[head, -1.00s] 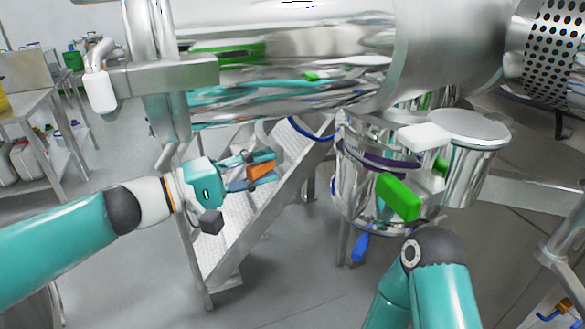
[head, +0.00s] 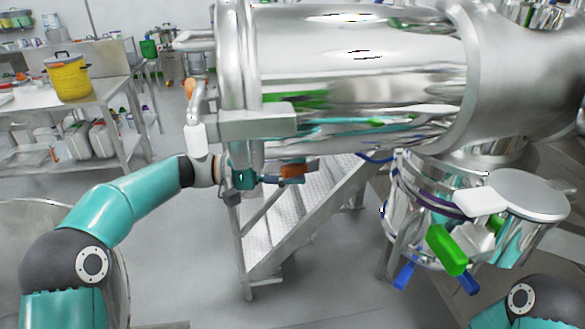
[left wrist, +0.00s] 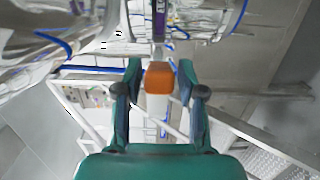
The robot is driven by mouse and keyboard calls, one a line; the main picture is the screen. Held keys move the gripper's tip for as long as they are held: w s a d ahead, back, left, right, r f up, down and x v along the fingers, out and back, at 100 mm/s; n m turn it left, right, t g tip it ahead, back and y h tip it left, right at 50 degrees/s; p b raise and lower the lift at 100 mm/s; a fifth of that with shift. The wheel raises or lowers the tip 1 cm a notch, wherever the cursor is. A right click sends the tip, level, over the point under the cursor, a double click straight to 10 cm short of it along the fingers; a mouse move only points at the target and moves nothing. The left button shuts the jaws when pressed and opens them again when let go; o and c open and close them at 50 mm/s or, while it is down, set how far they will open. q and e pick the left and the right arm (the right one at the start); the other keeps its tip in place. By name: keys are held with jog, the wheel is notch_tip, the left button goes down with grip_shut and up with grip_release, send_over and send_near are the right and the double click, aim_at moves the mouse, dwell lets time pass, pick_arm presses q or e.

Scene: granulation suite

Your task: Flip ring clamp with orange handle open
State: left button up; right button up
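My left gripper (head: 308,170) is at the centre left of the head view, under the large steel vessel. An orange block-shaped handle (head: 293,171) sits between its fingertips. Any clamp ring joined to the handle is hidden or cannot be made out. My right gripper is out of view; only part of my right arm shows at the lower right.
The steel vessel (head: 370,60) spans the top. A steel bowl with green (head: 447,250), white and blue handles stands at the right. Metal steps (head: 275,235) are behind my left gripper. Another orange piece (head: 189,88) is near the upper left pipe. Floor is clear at lower centre.

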pick_arm(q)
jog(key=shift+o, duration=0.3)
jog(key=shift+s, duration=0.15)
jog(key=s+a, duration=0.1)
jog(key=a, duration=1.1)
jog(key=shift+s, duration=0.15)
jog(key=shift+f, duration=0.1)
